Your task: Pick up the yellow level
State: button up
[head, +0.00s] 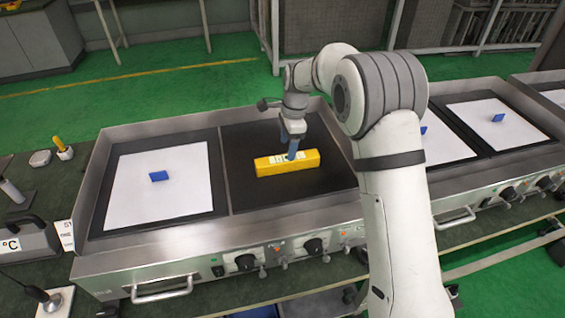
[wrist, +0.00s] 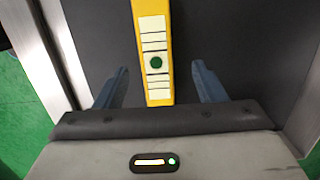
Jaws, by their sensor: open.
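The yellow level (head: 287,165) is a yellow bar with a white label. It lies on a black plate of the heating unit in the head view. In the wrist view the level (wrist: 156,70) runs away from the gripper, with a green round spot on its white label. My gripper (wrist: 159,82) is open, with one blue finger on each side of the level and a gap between each finger and the bar. In the head view my gripper (head: 292,150) is above the middle of the level and hides part of it. The far finger is hidden there.
The metal heating unit (head: 170,260) has raised rims around its plates. To the left a white sheet (head: 160,195) bears a small blue block (head: 158,176). Another blue block (head: 497,117) lies on a sheet at the right. Tools stand at the far left.

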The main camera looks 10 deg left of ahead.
aim_at(287, 163)
jog(key=f, duration=0.6)
jog(key=shift+s, duration=0.4)
jog(key=shift+c, duration=0.4)
jog(key=c, duration=1.2)
